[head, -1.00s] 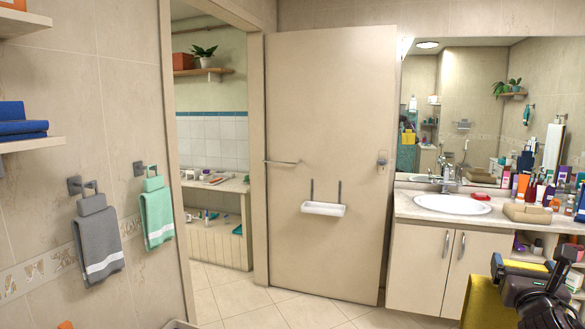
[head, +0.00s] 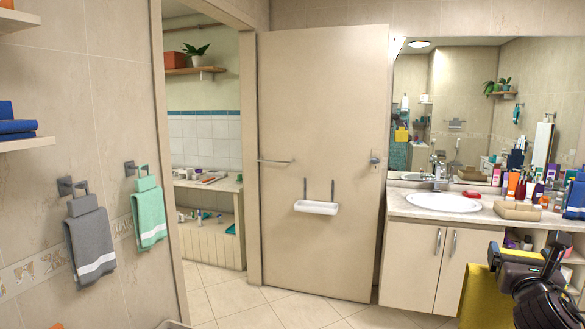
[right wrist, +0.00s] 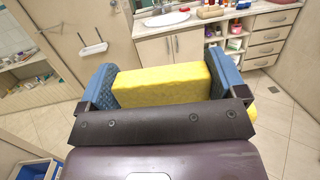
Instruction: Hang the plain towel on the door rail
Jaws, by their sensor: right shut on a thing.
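The plain yellow towel (head: 477,296) is folded into a thick block and held in my right gripper (head: 496,258) at the lower right of the head view. In the right wrist view the yellow towel (right wrist: 165,86) sits between the two blue finger pads of the right gripper (right wrist: 158,82), which is shut on it. The beige door (head: 325,110) stands ahead, left of the vanity. A thin metal rail (head: 275,162) runs across its left part at mid-height, bare. The gripper and towel are well to the right of the rail and apart from the door. My left gripper is not in view.
A white tray (head: 316,208) hangs on the door below the rail. A grey towel (head: 90,240) and a green towel (head: 150,215) hang on the left wall. The vanity cabinet (head: 430,262) with a cluttered top stands at right. Tiled floor (head: 285,308) lies clear before the door.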

